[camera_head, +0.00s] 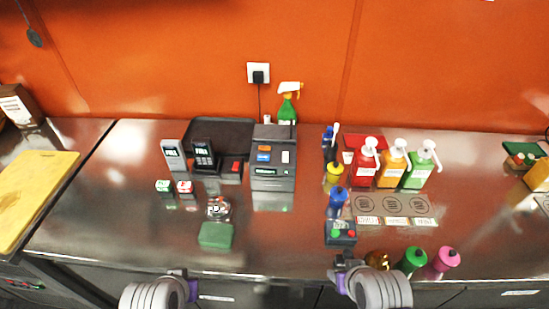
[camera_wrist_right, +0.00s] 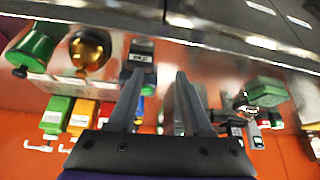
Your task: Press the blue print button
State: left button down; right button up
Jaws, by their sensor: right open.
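A dark grey printer (camera_head: 272,183) stands on the steel counter against the orange wall, near the middle of the head view. Its top face has an orange button, a small blue button (camera_head: 263,157) below it, a white label and a lit green display. My right gripper (camera_head: 347,262) is at the counter's front edge, to the right of and well in front of the printer. In the right wrist view its two fingers (camera_wrist_right: 160,103) are apart with nothing held between them. My left gripper (camera_head: 188,276) is at the front edge on the left; its fingers are not clear.
Card terminals (camera_head: 204,155) and a dark tray (camera_head: 225,132) stand left of the printer. A green spray bottle (camera_head: 288,108) is behind it. Red, orange and green pump bottles (camera_head: 391,171) stand right. A green block (camera_head: 215,235) and a dark box (camera_head: 341,234) are nearer the front.

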grip_shut()
dwell(1.6)
